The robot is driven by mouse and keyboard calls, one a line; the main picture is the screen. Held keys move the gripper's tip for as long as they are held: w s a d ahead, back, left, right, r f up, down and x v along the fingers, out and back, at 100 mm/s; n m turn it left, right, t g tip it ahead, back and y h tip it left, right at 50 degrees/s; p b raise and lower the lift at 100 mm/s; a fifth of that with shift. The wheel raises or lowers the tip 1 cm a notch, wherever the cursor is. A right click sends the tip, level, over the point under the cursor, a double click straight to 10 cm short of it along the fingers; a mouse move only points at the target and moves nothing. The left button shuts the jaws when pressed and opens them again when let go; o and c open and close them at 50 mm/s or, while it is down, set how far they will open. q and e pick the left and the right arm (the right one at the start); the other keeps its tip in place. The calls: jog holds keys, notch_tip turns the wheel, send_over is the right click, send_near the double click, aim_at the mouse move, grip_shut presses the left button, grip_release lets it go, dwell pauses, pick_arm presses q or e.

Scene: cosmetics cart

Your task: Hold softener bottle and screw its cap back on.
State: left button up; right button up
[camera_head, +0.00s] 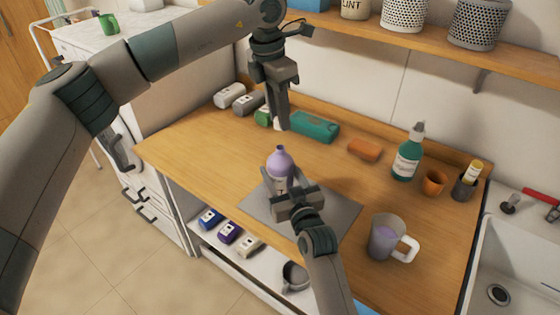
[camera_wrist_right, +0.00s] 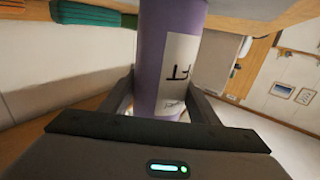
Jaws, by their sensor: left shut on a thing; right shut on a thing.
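The purple softener bottle (camera_head: 280,162) stands upright over the grey mat (camera_head: 340,212) on the wooden counter. My right gripper (camera_head: 283,188) is shut around its body. In the right wrist view the purple bottle body (camera_wrist_right: 168,50) with its white label sits between the fingers. My left gripper (camera_head: 279,124) is above the bottle, pointing down and apart from it. It is shut on a small whitish piece, probably the cap (camera_head: 277,124), mostly hidden by the fingers. The bottle's top shows a narrow purple neck below the left fingertips.
A green spray bottle (camera_head: 407,155), an orange cup (camera_head: 433,182) and an orange block (camera_head: 364,149) are at the back right. A teal item (camera_head: 315,127) lies behind the bottle. A sink (camera_head: 515,255) is at right.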

pick_arm(q)
send_over(281, 147)
jog(key=shift+s+a+f, duration=0.1)
jog(key=shift+a+f, duration=0.05)
jog(key=shift+f, duration=1)
jog(key=shift+s+a+f, duration=0.1)
jog(key=shift+f, duration=1)
jog(key=shift+f, duration=0.15)
jog(key=shift+f, duration=0.75)
jog(key=shift+f, duration=0.55)
